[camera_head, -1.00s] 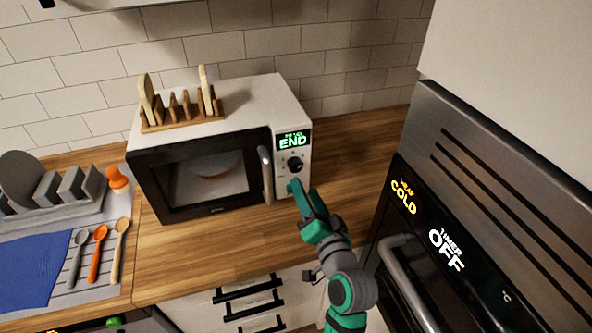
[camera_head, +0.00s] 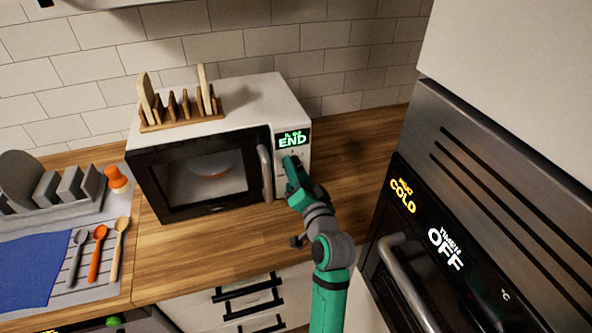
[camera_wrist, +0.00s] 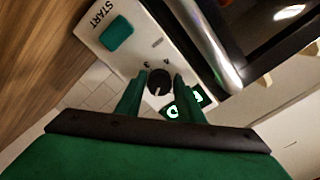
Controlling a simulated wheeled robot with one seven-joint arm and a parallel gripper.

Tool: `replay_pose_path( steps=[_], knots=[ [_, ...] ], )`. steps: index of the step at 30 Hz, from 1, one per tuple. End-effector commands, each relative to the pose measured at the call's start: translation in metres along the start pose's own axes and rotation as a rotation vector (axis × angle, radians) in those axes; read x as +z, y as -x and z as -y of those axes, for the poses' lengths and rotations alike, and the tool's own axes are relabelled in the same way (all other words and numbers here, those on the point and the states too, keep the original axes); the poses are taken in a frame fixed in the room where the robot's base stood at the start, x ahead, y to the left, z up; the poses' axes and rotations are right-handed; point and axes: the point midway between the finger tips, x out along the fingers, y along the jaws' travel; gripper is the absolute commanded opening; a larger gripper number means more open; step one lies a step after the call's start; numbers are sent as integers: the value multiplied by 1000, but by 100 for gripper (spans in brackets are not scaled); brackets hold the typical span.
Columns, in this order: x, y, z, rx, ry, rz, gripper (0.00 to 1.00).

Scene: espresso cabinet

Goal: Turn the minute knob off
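The white microwave (camera_head: 262,97) stands on the counter, and its green display (camera_head: 293,139) reads END. Its dark round knob (camera_wrist: 159,82) shows in the wrist view, with a pale pointer mark and small numbers beside it. In the head view my gripper (camera_head: 290,161) is in front of the control panel and hides the knob. In the wrist view the two green fingers of my gripper (camera_wrist: 157,90) are apart, one on each side of the knob. There is a gap at each side, and I cannot tell that either finger touches it.
A green START button (camera_wrist: 117,33) is on the same panel. The microwave door handle (camera_head: 266,173) is close to the left of my gripper. A wooden rack (camera_head: 182,112) stands on top. The oven column (camera_head: 490,200) rises at the right. The counter before the microwave is clear.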

Motion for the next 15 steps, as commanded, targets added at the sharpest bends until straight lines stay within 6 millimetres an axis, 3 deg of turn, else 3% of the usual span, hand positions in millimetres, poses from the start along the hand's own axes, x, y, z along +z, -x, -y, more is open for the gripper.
replay_pose_path(
  steps=[1,3,15],
  knots=[
    [0,0,0,0,0,0,22],
    [0,0,0,0,0,0,6],
    [0,0,0,0,57,0,7]
  ],
)
